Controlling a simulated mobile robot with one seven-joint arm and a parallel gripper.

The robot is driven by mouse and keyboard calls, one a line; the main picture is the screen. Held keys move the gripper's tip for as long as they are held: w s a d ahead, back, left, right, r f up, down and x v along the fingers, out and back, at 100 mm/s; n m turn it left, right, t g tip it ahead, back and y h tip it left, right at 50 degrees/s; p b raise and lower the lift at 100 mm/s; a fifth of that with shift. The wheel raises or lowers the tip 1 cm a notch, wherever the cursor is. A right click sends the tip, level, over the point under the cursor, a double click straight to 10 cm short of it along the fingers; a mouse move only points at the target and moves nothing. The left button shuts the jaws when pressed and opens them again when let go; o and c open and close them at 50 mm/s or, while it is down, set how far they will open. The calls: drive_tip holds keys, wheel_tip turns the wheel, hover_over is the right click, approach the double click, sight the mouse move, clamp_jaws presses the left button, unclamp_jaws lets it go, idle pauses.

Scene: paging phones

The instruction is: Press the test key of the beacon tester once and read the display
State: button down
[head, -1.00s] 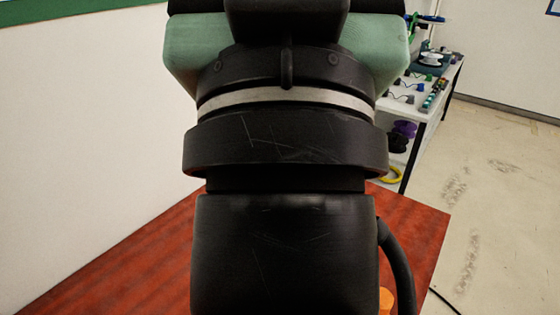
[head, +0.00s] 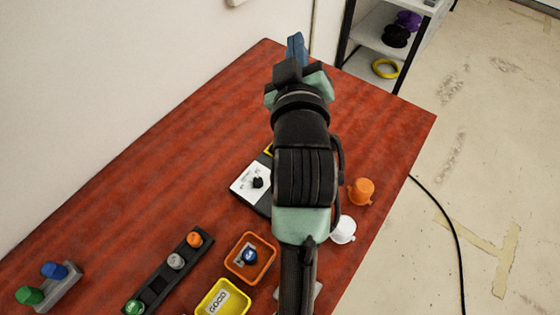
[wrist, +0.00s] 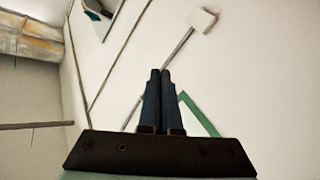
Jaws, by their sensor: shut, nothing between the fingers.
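A box with a white face and a black knob (head: 250,183) lies on the red table (head: 190,140), partly hidden behind my arm. It may be the beacon tester, but its print is too small to read. I cannot make out a test key or a display. My gripper (head: 296,45) is beyond the box, near the table's far end, pointing away from it. In the wrist view its dark blue fingers (wrist: 161,88) are together with nothing between them, in front of a white wall.
An orange tray (head: 233,262) and a yellow tray (head: 203,303) stand near the front. A black rack (head: 153,283) holds coloured caps. An orange cup (head: 361,191) and a white cup (head: 343,230) are right of my arm. A shelf (head: 378,42) stands beyond the table.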

drive_tip(key=s+a+f+n+g+p, duration=0.1)
drive_tip(key=s+f+n+g+p, duration=0.1)
drive_tip(key=f, duration=1.1)
drive_tip(key=s+a+f+n+g+y+p, duration=0.1)
drive_tip(key=s+f+g+p, duration=0.3)
drive_tip(key=f, duration=1)
drive_tip(key=s+n+g, duration=0.1)
drive_tip(key=s+g, duration=0.1)
drive_tip(key=s, duration=0.2)
wheel_tip(320, 180, down, 9)
drive_tip(key=b, duration=0.7)
drive_tip(key=shift+w+r+b, duration=0.1)
drive_tip(key=shift+r+b, duration=0.05)
drive_tip(key=shift+b, duration=0.15)
drive_tip(key=shift+f+b, duration=0.3)
drive_tip(key=shift+f, duration=0.1)
